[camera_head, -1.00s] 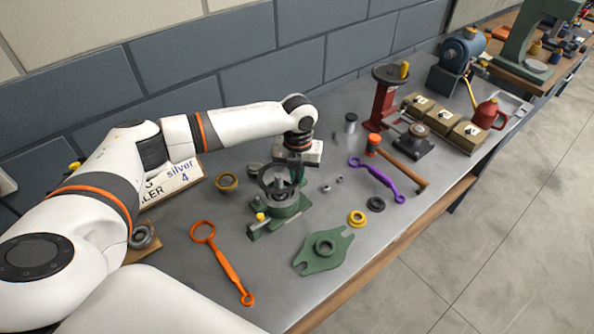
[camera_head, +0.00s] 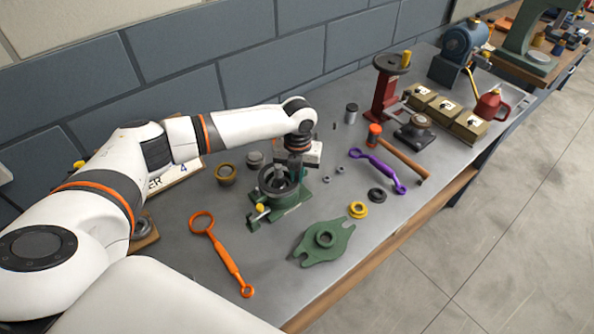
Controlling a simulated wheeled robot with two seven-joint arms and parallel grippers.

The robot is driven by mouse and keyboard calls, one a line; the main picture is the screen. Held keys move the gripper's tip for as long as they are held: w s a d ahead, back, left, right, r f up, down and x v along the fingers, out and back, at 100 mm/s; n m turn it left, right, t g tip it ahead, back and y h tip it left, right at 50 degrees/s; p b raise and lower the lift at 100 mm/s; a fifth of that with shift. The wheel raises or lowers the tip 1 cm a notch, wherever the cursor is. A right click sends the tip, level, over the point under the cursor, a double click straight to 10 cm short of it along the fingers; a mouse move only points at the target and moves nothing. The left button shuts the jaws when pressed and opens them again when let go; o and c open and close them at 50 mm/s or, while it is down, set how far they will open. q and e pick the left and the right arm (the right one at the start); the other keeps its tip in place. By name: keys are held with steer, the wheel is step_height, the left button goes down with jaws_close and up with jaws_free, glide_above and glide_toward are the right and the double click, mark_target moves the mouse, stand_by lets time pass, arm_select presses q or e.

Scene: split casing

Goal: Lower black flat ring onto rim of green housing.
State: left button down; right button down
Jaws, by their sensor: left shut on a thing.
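My left gripper (camera_head: 295,172) reaches down from the left and is shut on a black flat ring (camera_head: 264,184) by its far right side. The ring looks roughly level over the green housing (camera_head: 291,203), which sits in a green fixture with a yellow knob. From this angle the ring seems at or very close to the housing's rim. I cannot tell whether it touches, and the gripper hides part of its far side. My right gripper is not in view.
An orange ring spanner (camera_head: 222,254) lies left of the housing, and a green flanged cover (camera_head: 324,243) lies in front.

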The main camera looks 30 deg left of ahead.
arm_select(q)
steer(key=shift+f, duration=0.55)
steer(key=shift+f, duration=0.1)
stand_by(0.4)
steer(key=c, duration=1.4)
jaws_free()
steer(key=shift+o, duration=0.2)
step_height(320, 180, up, 11)
steer(key=p, duration=0.9)
steer(key=shift+f, duration=0.2)
